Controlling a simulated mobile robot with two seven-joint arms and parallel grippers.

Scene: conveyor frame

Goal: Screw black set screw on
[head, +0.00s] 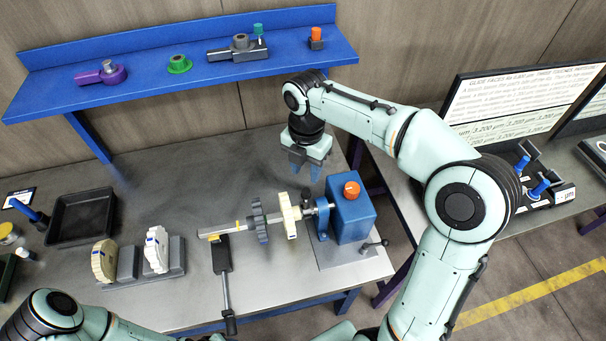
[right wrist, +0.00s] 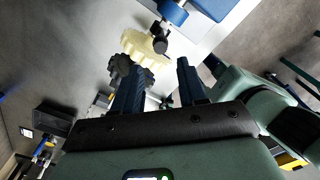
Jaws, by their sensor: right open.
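A small black part (head: 305,195), which looks like the black set screw, sits at the shaft collar between the cream gear (head: 290,216) and the blue housing (head: 352,212). In the right wrist view a dark round piece (right wrist: 160,46) shows beside the cream gear (right wrist: 142,44); I cannot tell if it is the screw. A dark grey gear (head: 259,221) is on the same horizontal shaft. My right gripper (head: 304,176) is open and empty, pointing down above and behind the shaft. My left arm shows at the lower left; its gripper is out of frame.
Two gears stand on a grey rack (head: 127,266) at left, near a black tray (head: 82,216). A blue shelf (head: 150,82) runs behind.

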